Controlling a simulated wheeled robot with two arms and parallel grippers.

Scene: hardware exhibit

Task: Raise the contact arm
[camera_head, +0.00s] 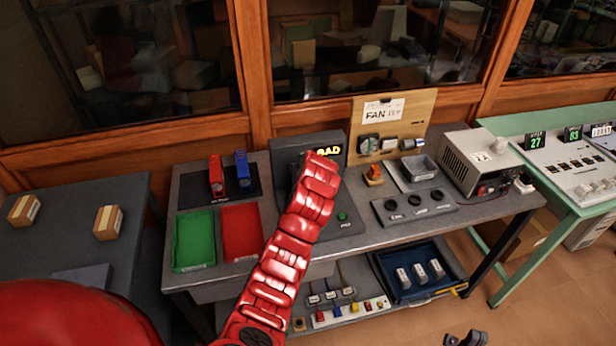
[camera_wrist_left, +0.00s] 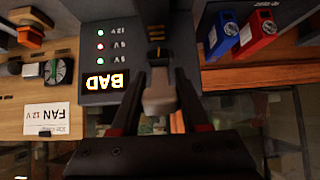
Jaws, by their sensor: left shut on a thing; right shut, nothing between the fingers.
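The grey tester (camera_head: 345,230) with a lit BAD sign stands at the back middle of the table, mostly behind my red left arm. In the left wrist view, upside down, the tester (camera_wrist_left: 100,55) shows the BAD sign and three small lights. My left gripper (camera_wrist_left: 160,100) is shut on a grey, blunt-ended piece, seemingly the contact arm (camera_wrist_left: 160,88), in front of the tester. In the head view my arm hides that grip. My right gripper (camera_head: 465,338) shows at the bottom edge, shut and empty, away from the table.
A green tray (camera_head: 193,240) and a red tray (camera_head: 241,232) lie left of my arm. Red (camera_head: 216,176) and blue (camera_head: 243,169) blocks stand behind them. A control panel (camera_head: 413,207), a grey bin (camera_head: 418,171) and a power supply (camera_head: 482,160) stand to the right.

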